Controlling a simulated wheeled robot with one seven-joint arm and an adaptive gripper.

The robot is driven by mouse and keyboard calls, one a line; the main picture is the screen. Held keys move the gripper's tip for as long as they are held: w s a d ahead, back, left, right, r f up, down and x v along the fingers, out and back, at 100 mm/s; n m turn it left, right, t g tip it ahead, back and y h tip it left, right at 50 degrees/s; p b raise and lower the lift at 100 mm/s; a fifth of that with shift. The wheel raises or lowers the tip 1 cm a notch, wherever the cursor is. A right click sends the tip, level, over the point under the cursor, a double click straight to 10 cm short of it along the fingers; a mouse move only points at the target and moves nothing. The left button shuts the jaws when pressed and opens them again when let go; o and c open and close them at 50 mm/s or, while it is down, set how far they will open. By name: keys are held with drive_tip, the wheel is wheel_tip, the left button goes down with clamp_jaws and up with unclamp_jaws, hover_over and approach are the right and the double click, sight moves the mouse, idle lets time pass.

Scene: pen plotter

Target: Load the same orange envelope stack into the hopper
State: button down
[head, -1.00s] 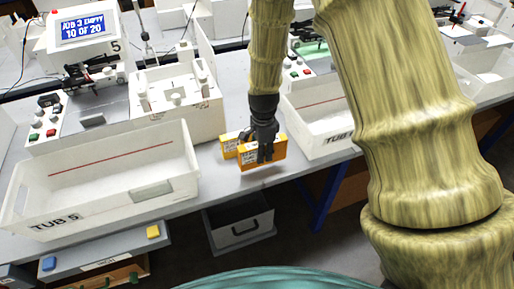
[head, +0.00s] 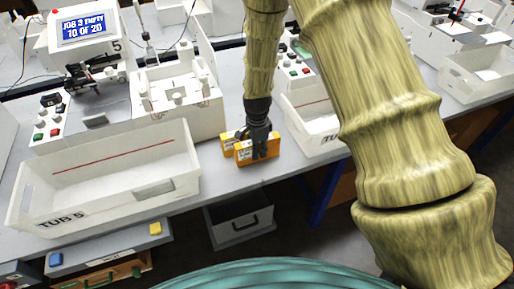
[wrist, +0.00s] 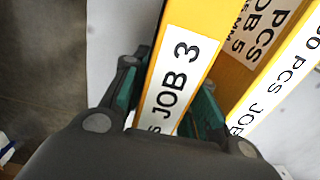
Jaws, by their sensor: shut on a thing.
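My gripper (head: 258,153) is shut on an orange envelope stack (head: 243,155) near the bench's front edge, between the two tubs. In the wrist view the held stack (wrist: 180,75) has a white label reading "JOB 3" and stands between the jaws. A second orange stack (head: 227,141) is close behind it. In the wrist view this other stack (wrist: 262,80) shows a label with "JOB 5". I cannot tell whether the held stack touches the bench. The white hopper unit (head: 205,122) with upright posts stands behind and left of my gripper.
A screen (head: 83,31) reads "JOB 3 EMPTY 10 OF 20". White tub 5 (head: 120,205) takes up the bench front at left. Another tub (head: 318,140) is close to the right.

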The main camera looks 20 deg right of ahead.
drive_tip(key=shift+f, duration=0.2)
drive_tip(key=c, duration=1.1)
unclamp_jaws()
